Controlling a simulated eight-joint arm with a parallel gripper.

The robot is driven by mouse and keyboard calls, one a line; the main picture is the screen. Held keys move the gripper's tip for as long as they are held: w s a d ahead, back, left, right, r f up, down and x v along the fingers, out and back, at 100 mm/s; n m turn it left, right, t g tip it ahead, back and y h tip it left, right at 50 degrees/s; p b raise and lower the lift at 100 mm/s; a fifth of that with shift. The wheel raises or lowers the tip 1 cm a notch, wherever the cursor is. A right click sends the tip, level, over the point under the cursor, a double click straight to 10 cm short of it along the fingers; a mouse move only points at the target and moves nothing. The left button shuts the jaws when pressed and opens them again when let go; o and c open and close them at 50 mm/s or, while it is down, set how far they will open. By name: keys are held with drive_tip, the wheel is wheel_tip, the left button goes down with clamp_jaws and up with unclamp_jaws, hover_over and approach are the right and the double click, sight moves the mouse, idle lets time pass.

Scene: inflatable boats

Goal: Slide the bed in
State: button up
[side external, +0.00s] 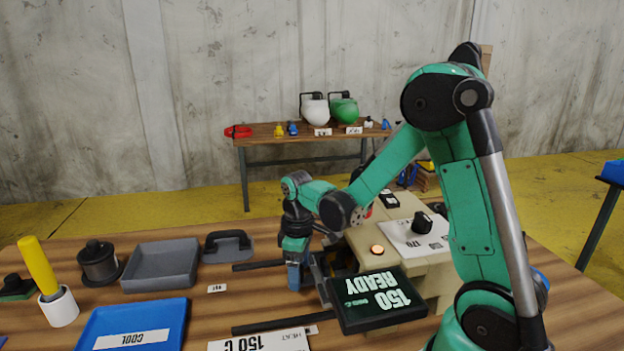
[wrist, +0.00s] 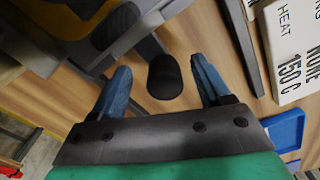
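My gripper (side external: 294,277) is low over the table in front of the beige machine (side external: 428,268). In the wrist view, its two blue fingers (wrist: 160,66) are apart, with a dark rounded knob (wrist: 165,78) in the gap between them. Bare wood shows on both sides of the knob, so the fingers do not appear to touch it. Dark rails (side external: 258,265) stick out from the machine toward the left. The bed is mostly hidden behind my gripper and the display in the side view; grey parts (wrist: 148,22) show near the knob in the wrist view.
A tilted display (side external: 372,300) reads "150 READY". An orange-lit button (side external: 377,250) and a black dial (side external: 422,222) are on the machine. A blue "COOL" tray (side external: 135,325), grey tray (side external: 161,265), black pot (side external: 99,263) and "HEAT 150 C" card (side external: 262,341) lie left or in front.

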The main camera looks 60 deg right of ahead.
drive_tip(key=shift+a, duration=0.1)
drive_tip(key=shift+r, duration=2.85)
drive_tip(key=shift+a+r, duration=0.3)
drive_tip(key=s+a+r+m+t, duration=0.3)
drive_tip(key=a+r+t, duration=0.1)
drive_tip(key=a+t, duration=0.3)
drive_tip(key=shift+s+a+r+m, duration=0.4)
drive_tip(key=shift+a, duration=0.05)
